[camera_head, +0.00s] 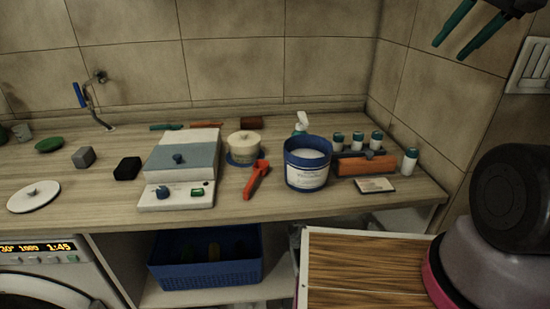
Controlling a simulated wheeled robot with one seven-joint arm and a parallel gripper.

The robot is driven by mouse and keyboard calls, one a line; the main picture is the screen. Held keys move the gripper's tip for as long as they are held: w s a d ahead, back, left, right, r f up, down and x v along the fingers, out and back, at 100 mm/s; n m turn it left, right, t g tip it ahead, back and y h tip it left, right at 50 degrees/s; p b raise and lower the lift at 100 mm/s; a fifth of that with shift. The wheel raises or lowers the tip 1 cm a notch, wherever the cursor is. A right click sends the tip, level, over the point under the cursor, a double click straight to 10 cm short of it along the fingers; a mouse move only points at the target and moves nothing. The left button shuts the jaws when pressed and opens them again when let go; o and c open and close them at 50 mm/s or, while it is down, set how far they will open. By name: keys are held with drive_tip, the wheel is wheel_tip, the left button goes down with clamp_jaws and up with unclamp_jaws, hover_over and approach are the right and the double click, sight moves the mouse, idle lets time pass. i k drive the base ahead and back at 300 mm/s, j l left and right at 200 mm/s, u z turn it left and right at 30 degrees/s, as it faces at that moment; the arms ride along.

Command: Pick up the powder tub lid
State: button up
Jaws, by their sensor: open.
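A white round lid with a small knob (34,196) lies flat on the counter at the far left; it looks like a loose lid, but I cannot tell for sure that it is the powder tub's. The open blue tub (307,172) with a white label stands right of the middle, with white powder inside. A cream pot with a knobbed top (243,145) sits on a blue base left of the tub. My gripper (449,50) is at the top right, well above the counter, with its two teal fingers apart and nothing between them. It is far from the white lid.
A scale-like box (182,163), black block (127,168), grey cube (83,157) and green disc (48,145) stand on the left. Orange-handled tool (256,178) lies beside the tub. White bottles (410,160) and an orange-brown block (366,165) crowd the right. A tap (91,100) rises behind.

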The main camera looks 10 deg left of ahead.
sight(34, 196)
drive_tip(key=u, duration=2.25)
drive_tip(key=i+j+z, duration=0.1)
drive_tip(key=z, duration=1.25)
drive_tip(key=l+z, duration=0.15)
drive_tip(key=z, duration=0.2)
drive_tip(key=j, duration=0.45)
drive_tip(key=j+u, duration=0.15)
drive_tip(key=j, duration=0.25)
drive_tip(key=i+j+u, duration=0.15)
drive_tip(key=j, duration=0.3)
drive_tip(key=j+u, duration=0.15)
drive_tip(key=j, duration=0.25)
drive_tip(key=i+j+u, duration=0.2)
drive_tip(key=j, duration=0.2)
drive_tip(key=u, duration=0.75)
